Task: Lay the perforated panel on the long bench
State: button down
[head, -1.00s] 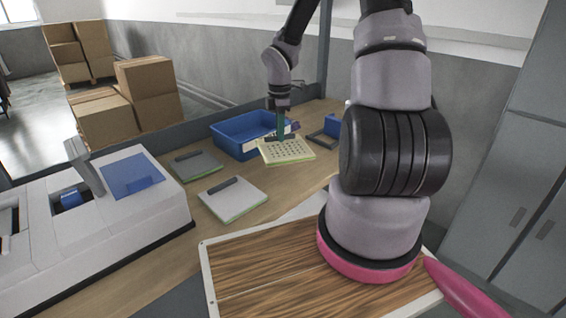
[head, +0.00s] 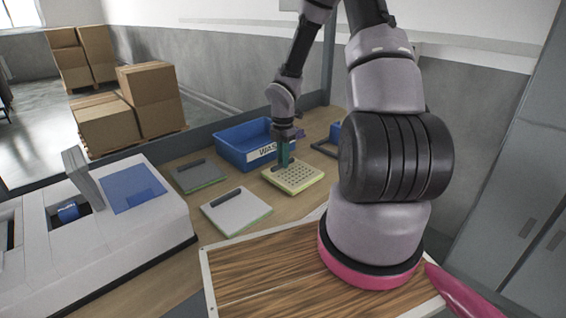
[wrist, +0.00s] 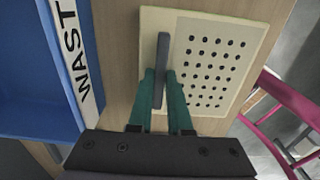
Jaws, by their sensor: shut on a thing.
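The perforated panel (head: 299,177) is a cream plate with rows of dark holes and a grey bar handle. It lies flat at about the surface of the long wooden bench (head: 232,176), beside the blue bin; whether its whole underside touches the bench is hard to tell. My gripper (head: 281,163) points down and is shut on the handle. In the wrist view, the green fingers of my gripper (wrist: 161,78) close on the near end of the handle (wrist: 162,52). The holes of the panel (wrist: 213,72) show to the right of the handle.
A blue bin (head: 235,151) with a white label stands behind and left of the panel. Two flat plates with dark handles, one grey (head: 202,178) and one white (head: 240,211), lie to the left. A white machine (head: 110,228) fills the bench's left end.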

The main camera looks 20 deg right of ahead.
jog(key=shift+f, duration=0.45)
jog(key=shift+f, duration=0.15)
jog(key=c, duration=0.8)
grip_release()
jog(key=shift+c, duration=0.2)
jog(key=s+r+m+t, duration=0.1)
jog(key=s+r+m, duration=0.25)
jog(key=r, duration=0.65)
jog(key=s+r+m+t+h, duration=0.15)
jog(key=r+m, duration=0.35)
jog(key=r, duration=0.5)
jog(key=s+r+m, duration=0.3)
jog(key=r+m, duration=0.1)
jog(key=r, duration=0.5)
jog(key=s+a+r+m+t+y, duration=0.3)
jog(key=s+a+r+m+t, duration=0.1)
jog(key=s+r+m, duration=0.8)
jog(key=shift+s+a+r+m+t, duration=0.3)
jog(key=shift+s+a+m, duration=0.4)
jog(key=shift+m, duration=0.35)
